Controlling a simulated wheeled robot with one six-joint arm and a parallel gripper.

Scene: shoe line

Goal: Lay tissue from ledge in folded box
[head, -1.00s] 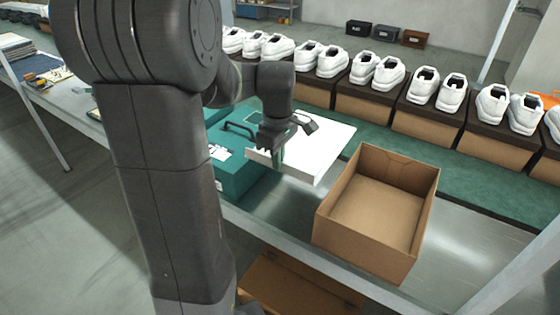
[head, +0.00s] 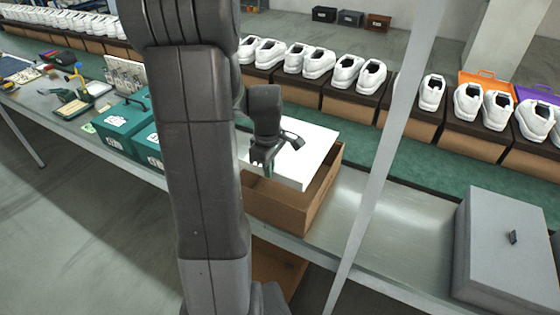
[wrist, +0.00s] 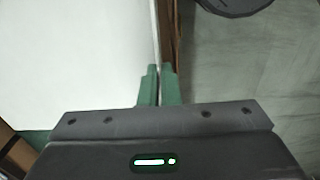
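The white tissue (head: 308,160) is a flat, stiff-looking sheet, level over the open brown cardboard box (head: 290,215) in the head view. It covers much of the box's opening; I cannot tell if it touches the rim. My gripper (head: 268,168) is at the tissue's near left edge, partly beside my arm. In the wrist view, its green fingers (wrist: 159,75) are closed together at the edge of the tissue (wrist: 80,65). The box's left part is hidden by my arm.
A metal post (head: 385,150) rises right of the box. A grey lidded box (head: 505,240) stands on the table's right end, with bare metal table (head: 400,230) between. Teal boxes (head: 125,125) stand left of my arm. White shoes (head: 320,62) on brown boxes line the back.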

